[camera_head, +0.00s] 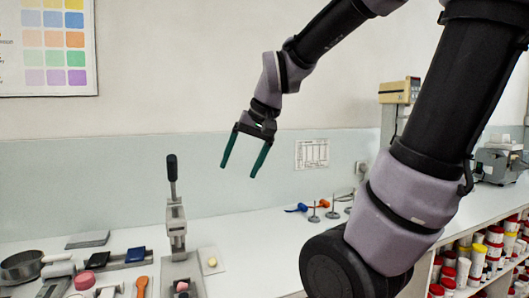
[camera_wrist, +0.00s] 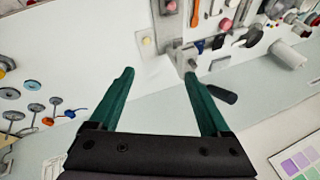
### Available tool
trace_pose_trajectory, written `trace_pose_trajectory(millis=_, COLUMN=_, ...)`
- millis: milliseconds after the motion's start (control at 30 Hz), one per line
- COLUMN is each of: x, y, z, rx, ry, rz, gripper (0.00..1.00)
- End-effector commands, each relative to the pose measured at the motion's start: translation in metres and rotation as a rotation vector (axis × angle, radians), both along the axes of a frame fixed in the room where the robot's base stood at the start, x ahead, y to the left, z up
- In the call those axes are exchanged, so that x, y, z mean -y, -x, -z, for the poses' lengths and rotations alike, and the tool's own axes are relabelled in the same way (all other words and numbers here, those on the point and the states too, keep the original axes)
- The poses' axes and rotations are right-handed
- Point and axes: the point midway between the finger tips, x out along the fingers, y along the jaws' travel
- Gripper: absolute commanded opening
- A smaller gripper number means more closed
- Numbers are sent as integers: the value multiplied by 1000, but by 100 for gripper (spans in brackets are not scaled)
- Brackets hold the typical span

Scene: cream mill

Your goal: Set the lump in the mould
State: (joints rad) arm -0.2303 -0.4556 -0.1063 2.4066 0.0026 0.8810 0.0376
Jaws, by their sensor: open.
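My gripper (camera_head: 238,171) is open and empty, high above the bench in front of the wall; its green fingers also show in the wrist view (camera_wrist: 158,73). A small pale yellow lump (camera_head: 212,262) sits on a light square plate right of a grey lever press (camera_head: 177,230); in the wrist view the lump (camera_wrist: 146,41) lies beyond the fingertips. A pink piece (camera_head: 182,287) is low at the front of the press, and also shows in the wrist view (camera_wrist: 171,6). I cannot tell for certain which part is the mould.
Left of the press lie a steel pan (camera_head: 21,266), dark blocks, an orange spoon (camera_head: 141,286) and other tools. Blue and orange items and small metal stands (camera_head: 332,209) are further right. Shelves of tubs (camera_head: 477,262) stand at right. Bench between press and stands is clear.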

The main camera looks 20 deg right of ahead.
Motion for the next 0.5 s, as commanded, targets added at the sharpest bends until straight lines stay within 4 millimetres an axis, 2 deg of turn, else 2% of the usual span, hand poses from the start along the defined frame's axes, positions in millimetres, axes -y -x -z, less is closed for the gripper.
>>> trace_pose_trajectory(millis=33, x=11, y=14, z=-12, rx=47, ry=1, rz=30, gripper=81)
trace_pose_trajectory(millis=200, x=30, y=46, z=-29, rx=143, ry=24, rz=88, gripper=81)
trace_pose_trajectory(millis=333, x=35, y=57, z=-33, rx=176, ry=38, rz=108, gripper=81)
trace_pose_trajectory(millis=500, x=36, y=59, z=-34, rx=182, ry=42, rz=111, gripper=81)
